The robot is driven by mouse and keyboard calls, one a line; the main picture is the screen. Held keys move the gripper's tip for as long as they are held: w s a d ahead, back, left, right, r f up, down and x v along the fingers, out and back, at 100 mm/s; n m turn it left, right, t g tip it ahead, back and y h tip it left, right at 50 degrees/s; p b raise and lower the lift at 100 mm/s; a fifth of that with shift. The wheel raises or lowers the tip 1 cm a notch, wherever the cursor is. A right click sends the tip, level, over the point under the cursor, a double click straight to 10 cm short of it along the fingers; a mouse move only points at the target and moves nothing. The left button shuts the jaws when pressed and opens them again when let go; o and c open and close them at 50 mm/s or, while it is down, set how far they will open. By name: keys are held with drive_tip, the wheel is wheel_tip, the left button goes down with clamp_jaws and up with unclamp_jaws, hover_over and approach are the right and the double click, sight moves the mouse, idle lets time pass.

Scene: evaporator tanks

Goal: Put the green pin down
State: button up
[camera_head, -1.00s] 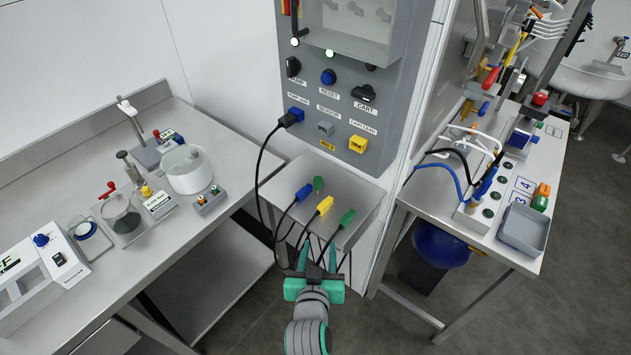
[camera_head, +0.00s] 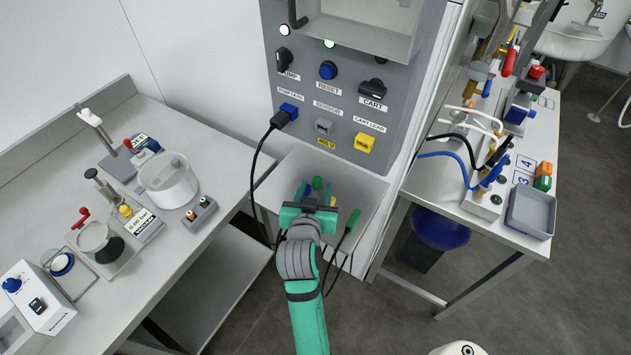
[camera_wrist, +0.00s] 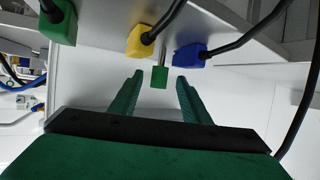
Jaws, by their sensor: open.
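The green pin (camera_head: 317,183) stands on the small grey shelf (camera_head: 350,177) under the control panel. In the wrist view its green head (camera_wrist: 159,78) and thin metal shaft show between the tips of my fingers. My gripper (camera_head: 316,193) is open in front of it, with a finger on either side and visible gaps to the pin. Whether the fingertips reach past the pin's head is hard to tell. In the head view my gripper hides part of the shelf.
A green plug (camera_head: 353,219) lies at the shelf's front right. A yellow plug (camera_wrist: 140,40) and a blue plug (camera_wrist: 189,54) sit close to the pin, with leads trailing. The control panel (camera_head: 345,95) rises behind the shelf. Benches with equipment flank both sides.

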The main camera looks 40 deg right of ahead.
drive_tip(key=shift+x, duration=3.8)
clamp_jaws()
